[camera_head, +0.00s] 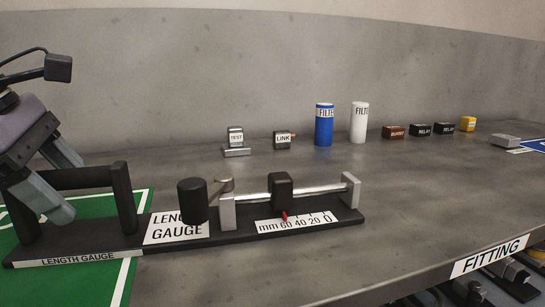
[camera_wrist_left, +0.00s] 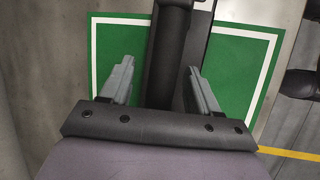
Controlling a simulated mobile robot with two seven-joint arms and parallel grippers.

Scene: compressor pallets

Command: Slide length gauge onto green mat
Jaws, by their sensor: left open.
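The length gauge (camera_head: 130,240) is a long black base with a black handle at its left end, and a metal rod with a black slider and a mm scale at its right. Its left part lies over the green mat (camera_head: 98,288), which has a white border; its right part rests on the grey bench beyond the mat. My left gripper (camera_head: 66,185) is at the handle, its fingers apart. In the left wrist view the open fingers (camera_wrist_left: 158,82) stand on either side of the black handle bar (camera_wrist_left: 168,50), with gaps visible. My right gripper is not in view.
Behind the gauge stand a TEST block (camera_head: 236,138), a LINK block (camera_head: 283,140), a blue filter (camera_head: 324,124), a white filter (camera_head: 359,122) and several small relay blocks (camera_head: 420,130). The bench's front edge carries a FITTING label (camera_head: 489,256). Bare bench lies right of the gauge.

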